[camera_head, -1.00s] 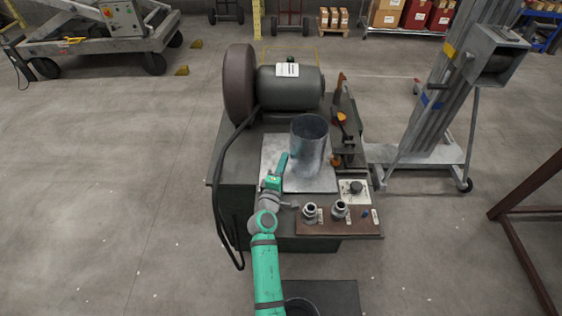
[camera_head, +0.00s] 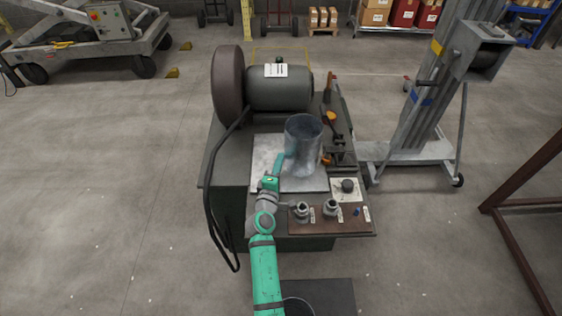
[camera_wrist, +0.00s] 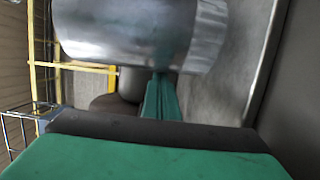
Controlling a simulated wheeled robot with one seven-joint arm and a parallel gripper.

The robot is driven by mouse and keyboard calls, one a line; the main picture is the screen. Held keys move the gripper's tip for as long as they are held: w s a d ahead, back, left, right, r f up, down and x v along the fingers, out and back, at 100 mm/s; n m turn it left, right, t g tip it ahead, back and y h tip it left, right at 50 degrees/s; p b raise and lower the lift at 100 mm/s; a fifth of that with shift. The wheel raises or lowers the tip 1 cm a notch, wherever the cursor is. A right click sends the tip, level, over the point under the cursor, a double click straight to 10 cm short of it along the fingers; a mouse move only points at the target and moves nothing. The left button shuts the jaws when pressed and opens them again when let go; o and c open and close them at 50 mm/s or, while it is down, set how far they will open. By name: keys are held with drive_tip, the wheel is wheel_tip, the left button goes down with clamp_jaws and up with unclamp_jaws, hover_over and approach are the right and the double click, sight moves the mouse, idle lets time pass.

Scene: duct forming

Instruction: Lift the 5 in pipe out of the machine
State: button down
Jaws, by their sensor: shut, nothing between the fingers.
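The 5 in pipe (camera_head: 304,150) is a grey metal cylinder with an open top, standing roughly upright over the metal plate (camera_head: 262,150) on the machine (camera_head: 225,170). I cannot tell whether its lower end touches the plate. My gripper (camera_head: 280,161) is at the pipe's left side, its green fingers closed with nothing held between them. In the wrist view the pipe (camera_wrist: 125,30) fills the upper left, and the gripper fingers (camera_wrist: 161,98) reach up to its lower edge. Whether they touch the pipe is unclear.
A dark motor and wheel (camera_head: 228,88) stand behind the pipe. Orange-handled tools (camera_head: 331,118) lie to its right. A brown board (camera_head: 340,222) with two metal fittings is in front. A grey lift mast (camera_head: 425,95) stands to the right.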

drive_tip(key=shift+a, duration=0.5)
drive_tip(key=a, duration=0.2)
drive_tip(key=shift+s+a, duration=0.1)
drive_tip(key=shift+a, duration=0.3)
drive_tip(key=shift+s+a+f, duration=0.15)
drive_tip(key=shift+s+a, duration=0.15)
drive_tip(key=shift+s, duration=0.4)
drive_tip(key=s, duration=0.5)
drive_tip(key=s+a, duration=0.1)
drive_tip(key=s, duration=0.2)
drive_tip(key=shift+s+a, duration=0.1)
drive_tip(key=shift+s, duration=0.2)
